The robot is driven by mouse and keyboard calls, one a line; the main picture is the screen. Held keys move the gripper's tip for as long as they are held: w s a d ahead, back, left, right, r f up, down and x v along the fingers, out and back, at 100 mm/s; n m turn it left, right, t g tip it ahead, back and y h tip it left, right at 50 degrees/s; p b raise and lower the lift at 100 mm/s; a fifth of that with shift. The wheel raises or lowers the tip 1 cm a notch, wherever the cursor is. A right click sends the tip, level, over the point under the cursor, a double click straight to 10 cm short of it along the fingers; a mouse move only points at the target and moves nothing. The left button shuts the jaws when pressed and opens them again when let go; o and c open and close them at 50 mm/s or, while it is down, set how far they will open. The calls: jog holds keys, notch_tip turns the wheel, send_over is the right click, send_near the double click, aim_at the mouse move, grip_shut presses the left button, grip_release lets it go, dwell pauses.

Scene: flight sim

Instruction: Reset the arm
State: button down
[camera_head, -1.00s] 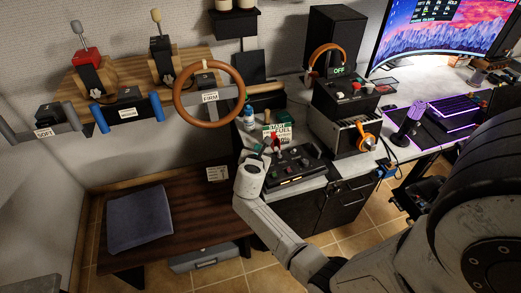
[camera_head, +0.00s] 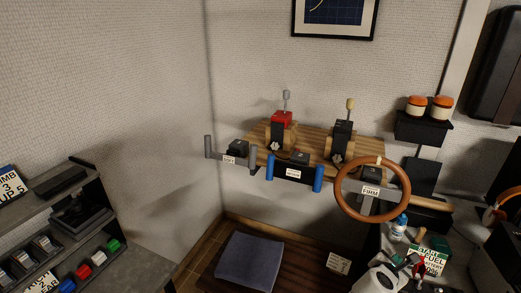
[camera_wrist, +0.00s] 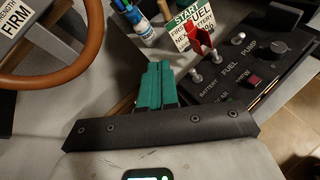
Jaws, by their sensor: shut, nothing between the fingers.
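My gripper (camera_wrist: 154,84) shows in the wrist view with its two green fingers together and nothing between them. It hangs above the edge of the black switch panel (camera_wrist: 232,84), which carries FUEL, PUMP and BATTERY labels. Contact with the panel or shelf cannot be told. In the head view only part of my white arm and wrist shows at the bottom right, near the green and white START FUEL card (camera_head: 428,262). That card also stands beyond my fingers in the wrist view (camera_wrist: 188,28).
A brown steering wheel marked FIRM (camera_head: 372,219) stands left of the card, with blue-handled (camera_head: 293,173) and grey yokes (camera_head: 231,161) farther left. A blue and white bottle (camera_head: 398,229) is close by. A cushion (camera_head: 250,262) lies on the bench.

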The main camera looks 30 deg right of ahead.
jog(key=s+a+f+m+g+y+b, duration=0.1)
jog(key=s+a+m+y, duration=0.3)
jog(key=a, duration=0.6)
jog(key=s+a+f+m+g+y+b, duration=0.1)
jog(key=s+a+f+m+y, duration=0.3)
jog(key=s+a+m, duration=0.4)
jog(key=s+a+f+m+y+b, duration=0.2)
jog(key=s+a+m, duration=0.5)
jog(key=a, duration=0.6)
jog(key=shift+f+g+y+b, duration=0.4)
jog(key=shift+y+b, duration=0.35)
jog(key=shift+y, duration=0.45)
jog(key=shift+d, duration=0.15)
